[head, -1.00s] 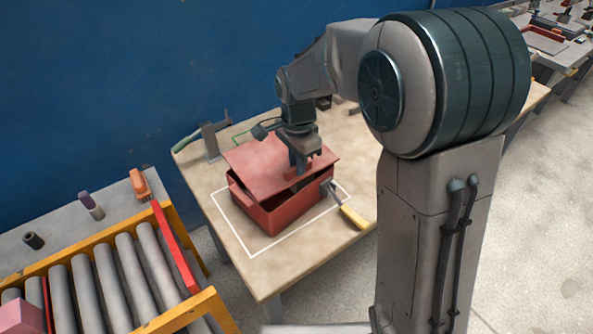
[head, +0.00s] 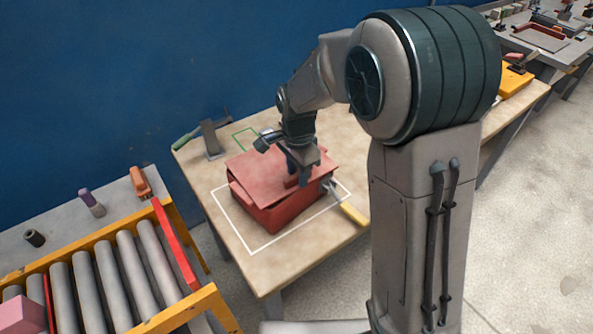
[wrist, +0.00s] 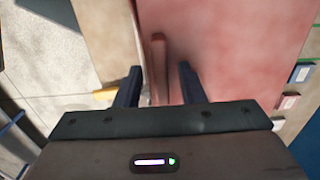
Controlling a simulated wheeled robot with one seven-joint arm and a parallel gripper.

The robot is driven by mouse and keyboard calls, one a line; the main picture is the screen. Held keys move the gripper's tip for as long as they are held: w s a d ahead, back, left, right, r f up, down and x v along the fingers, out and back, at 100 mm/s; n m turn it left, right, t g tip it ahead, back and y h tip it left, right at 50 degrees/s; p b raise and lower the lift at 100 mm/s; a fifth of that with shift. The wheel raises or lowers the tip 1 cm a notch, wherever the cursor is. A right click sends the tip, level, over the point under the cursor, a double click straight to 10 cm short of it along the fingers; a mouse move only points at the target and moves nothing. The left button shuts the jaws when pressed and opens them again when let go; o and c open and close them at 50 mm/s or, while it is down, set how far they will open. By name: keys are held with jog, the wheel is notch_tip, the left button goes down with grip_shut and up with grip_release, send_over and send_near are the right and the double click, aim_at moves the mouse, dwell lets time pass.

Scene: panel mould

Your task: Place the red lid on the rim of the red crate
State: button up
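The red lid (head: 262,172) lies over the top of the red crate (head: 280,214), which stands on the wooden table. The lid looks nearly level but a little skewed, and a strip of the crate's rim shows at its left corner. Whether it touches the rim all round is hidden. My gripper (head: 298,174) is just above the lid's right part. In the wrist view, the fingers (wrist: 160,87) stand apart on either side of the lid's bar handle (wrist: 158,60), with gaps visible beside it. The lid (wrist: 225,40) also fills the upper middle there.
A white outline (head: 237,233) on the table surrounds the crate. A yellow-handled tool (head: 352,214) lies at the crate's right. A green-handled tool (head: 187,140) and a grey block (head: 211,138) are at the back left. A roller conveyor (head: 130,262) stands at left.

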notch_tip(320, 180, up, 12)
jog(key=s+d+n+t, duration=0.1)
jog(key=s+d+n, duration=0.4)
jog(key=s, duration=0.4)
jog(key=s+d+f+n+t, duration=0.1)
jog(key=s+d+n+t, duration=0.1)
jog(key=s+d+n, duration=0.4)
jog(key=s+d, duration=0.2)
jog(key=s, duration=0.2)
jog(key=shift+s+d+f, duration=0.15)
jog(key=shift+d+f, duration=0.1)
jog(key=shift+d, duration=0.15)
